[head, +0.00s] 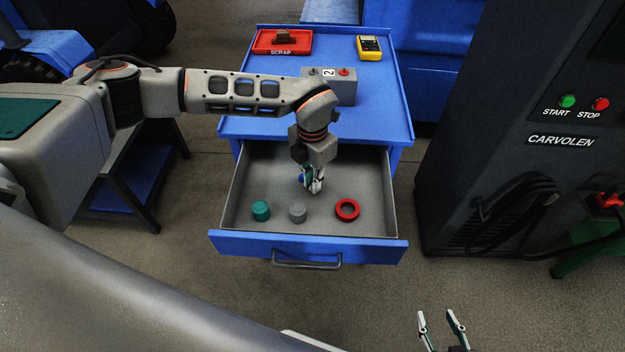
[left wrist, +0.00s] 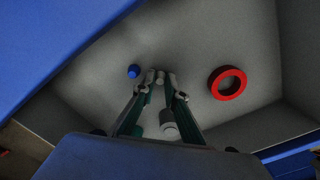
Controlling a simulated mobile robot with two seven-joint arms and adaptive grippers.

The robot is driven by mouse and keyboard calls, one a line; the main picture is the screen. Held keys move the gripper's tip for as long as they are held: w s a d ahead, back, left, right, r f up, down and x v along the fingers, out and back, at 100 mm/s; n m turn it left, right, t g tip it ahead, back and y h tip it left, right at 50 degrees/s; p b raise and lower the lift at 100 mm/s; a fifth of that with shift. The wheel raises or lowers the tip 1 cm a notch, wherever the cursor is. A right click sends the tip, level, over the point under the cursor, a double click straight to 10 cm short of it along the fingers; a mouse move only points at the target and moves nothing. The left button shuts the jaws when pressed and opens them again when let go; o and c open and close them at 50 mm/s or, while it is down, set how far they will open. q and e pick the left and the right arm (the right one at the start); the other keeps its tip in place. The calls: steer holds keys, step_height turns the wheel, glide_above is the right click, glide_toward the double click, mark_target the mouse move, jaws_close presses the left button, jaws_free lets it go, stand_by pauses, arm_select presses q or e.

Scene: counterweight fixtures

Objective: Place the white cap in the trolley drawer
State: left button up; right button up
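The blue trolley drawer (head: 350,165) is pulled open, with a grey inside. My left gripper (head: 315,187) points down into the drawer. Its fingers (left wrist: 160,80) come close together around a small whitish piece, which looks like the white cap (left wrist: 160,76). In the head view the fingers mostly hide this piece. I cannot tell whether it touches the drawer floor. A blue cap (head: 302,178) lies just left of the fingertips and also shows in the left wrist view (left wrist: 134,71). My right gripper (head: 440,330) is open and empty at the bottom edge, outside the drawer.
In the drawer's front part are a teal cylinder (head: 261,210), a grey cylinder (head: 298,213) and a red ring (head: 347,209). On the trolley top are a red scrap tray (head: 265,47), a yellow meter (head: 369,48) and a grey button box (head: 340,90). A dark machine (head: 480,150) stands right.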

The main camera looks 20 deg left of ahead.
arm_select(q)
steer(key=o, duration=0.3)
steer(key=shift+f, duration=0.1)
step_height(320, 180, up, 12)
steer(key=shift+r+p, duration=0.2)
steer(key=shift+p, duration=0.25)
stand_by(0.5)
